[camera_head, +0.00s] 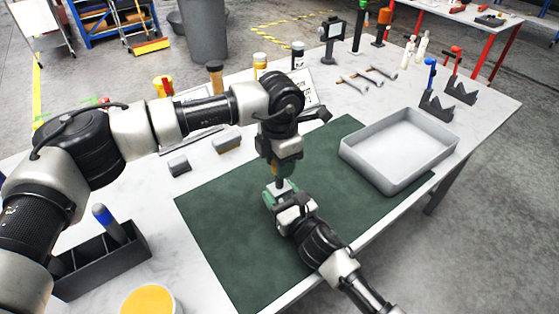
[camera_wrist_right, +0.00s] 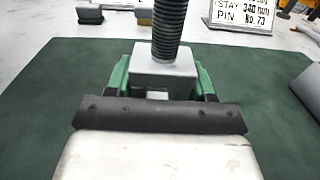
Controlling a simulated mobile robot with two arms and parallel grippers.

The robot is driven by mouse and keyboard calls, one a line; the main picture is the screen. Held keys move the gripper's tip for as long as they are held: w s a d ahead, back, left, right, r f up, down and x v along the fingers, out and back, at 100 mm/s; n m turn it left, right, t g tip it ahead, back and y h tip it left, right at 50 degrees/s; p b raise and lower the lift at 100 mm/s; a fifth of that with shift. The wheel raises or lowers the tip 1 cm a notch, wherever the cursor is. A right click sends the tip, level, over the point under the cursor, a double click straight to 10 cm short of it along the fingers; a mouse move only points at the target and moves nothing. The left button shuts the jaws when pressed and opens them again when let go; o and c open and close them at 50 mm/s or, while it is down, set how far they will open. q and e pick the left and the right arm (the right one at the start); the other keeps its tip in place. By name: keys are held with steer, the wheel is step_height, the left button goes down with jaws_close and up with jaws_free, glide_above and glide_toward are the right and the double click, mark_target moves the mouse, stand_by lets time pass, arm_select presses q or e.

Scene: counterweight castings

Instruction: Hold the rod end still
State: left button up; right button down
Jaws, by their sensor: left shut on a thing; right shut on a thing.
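A dark threaded rod (camera_wrist_right: 169,30) stands upright in the right wrist view, its foot in the top of a grey block-shaped rod end (camera_wrist_right: 166,70). My right gripper (camera_wrist_right: 165,82) is shut on this rod end, a green finger on each side. In the head view the rod end (camera_head: 284,187) shows small and grey over the mat, at my right gripper (camera_head: 278,196). My left gripper (camera_head: 277,172) is just above it, pointing down and shut on the rod. The left gripper hides the upper rod, and its exact grip cannot be seen.
A green mat (camera_head: 220,225) lies under both grippers on the white table. A grey tray (camera_head: 398,150) stands at the right, its interior empty. A dark divided bin (camera_head: 105,262) and a yellow-filled tub (camera_head: 150,300) are at the left front. Several tools and bottles line the back.

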arm_select(q)
steer(key=m, duration=1.4)
steer(key=shift+m, duration=0.3)
steer(key=m, duration=1.3)
steer(key=shift+m, duration=0.3)
steer(key=o, duration=1)
steer(key=shift+r, duration=2.2)
